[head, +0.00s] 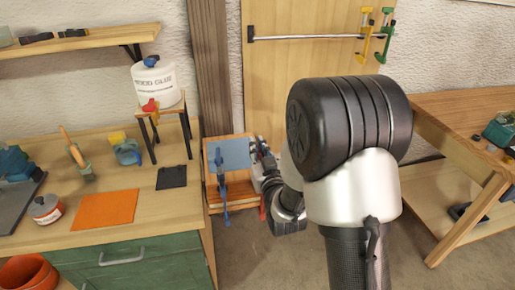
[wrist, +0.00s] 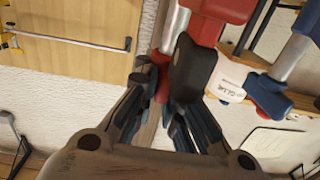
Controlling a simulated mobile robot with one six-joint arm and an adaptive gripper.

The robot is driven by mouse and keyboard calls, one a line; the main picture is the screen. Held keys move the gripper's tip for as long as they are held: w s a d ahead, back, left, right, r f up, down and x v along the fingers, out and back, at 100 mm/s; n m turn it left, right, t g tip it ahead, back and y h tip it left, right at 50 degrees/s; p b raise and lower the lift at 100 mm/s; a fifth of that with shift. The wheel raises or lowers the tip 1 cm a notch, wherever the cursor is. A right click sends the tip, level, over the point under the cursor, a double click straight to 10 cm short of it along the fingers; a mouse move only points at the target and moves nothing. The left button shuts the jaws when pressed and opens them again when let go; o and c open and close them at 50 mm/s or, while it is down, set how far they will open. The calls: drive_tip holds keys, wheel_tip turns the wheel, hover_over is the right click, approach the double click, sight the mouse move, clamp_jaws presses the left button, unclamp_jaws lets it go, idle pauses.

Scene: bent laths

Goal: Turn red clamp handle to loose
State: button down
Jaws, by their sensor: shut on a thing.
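The red clamp (wrist: 207,28) fills the top middle of the wrist view, with a silver bar beside it. Its red handle (wrist: 163,84) lies between the fingers of my gripper (wrist: 168,68), which is shut on it. The handle is partly hidden by the dark fingers. In the head view my gripper (head: 262,152) is at the right side of a small wooden stand (head: 212,150). Only a small red part of the clamp (head: 262,208) shows there, below the gripper; my arm hides the rest. How tight the clamp is cannot be told.
A blue clamp (head: 222,185) hangs at a blue-grey panel (head: 236,155) left of my gripper; it also shows at the right in the wrist view (wrist: 268,95). A workbench (head: 130,210) stands left, a wooden table (head: 460,105) right.

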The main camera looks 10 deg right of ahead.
drive_tip(key=n+y, duration=0.2)
drive_tip(key=y, duration=0.1)
drive_tip(key=n+g+y, duration=0.1)
drive_tip(key=n+y, duration=0.1)
drive_tip(key=y, duration=0.1)
drive_tip(key=shift+d+f, duration=0.1)
drive_tip(key=shift+d, duration=0.1)
drive_tip(key=n+g+y+p, duration=0.1)
drive_tip(key=n+g+y, duration=0.3)
drive_tip(key=y, duration=0.2)
drive_tip(key=shift+n+p, duration=0.4)
drive_tip(key=n+g+y, duration=0.1)
drive_tip(key=g, duration=0.1)
drive_tip(key=n+g+y+p, duration=0.1)
drive_tip(key=n+g+y, duration=0.1)
drive_tip(key=g, duration=0.1)
drive_tip(key=shift+a+f+n+y+p, duration=0.1)
drive_tip(key=shift+a+n+y+p, duration=0.05)
drive_tip(key=shift+n+y+p, duration=0.15)
drive_tip(key=n+g, duration=0.2)
drive_tip(key=g, duration=0.1)
drive_tip(key=n+g+y, duration=0.1)
drive_tip(key=g, duration=0.1)
drive_tip(key=shift+w+f+n+g+y, duration=0.1)
drive_tip(key=shift+f+n+g+y, duration=0.05)
drive_tip(key=shift+n+g+y, duration=0.2)
drive_tip(key=shift+r+n+g, duration=0.25)
drive_tip(key=shift+n+g, duration=0.5)
drive_tip(key=shift+g, duration=0.4)
drive_tip(key=shift+r, duration=0.1)
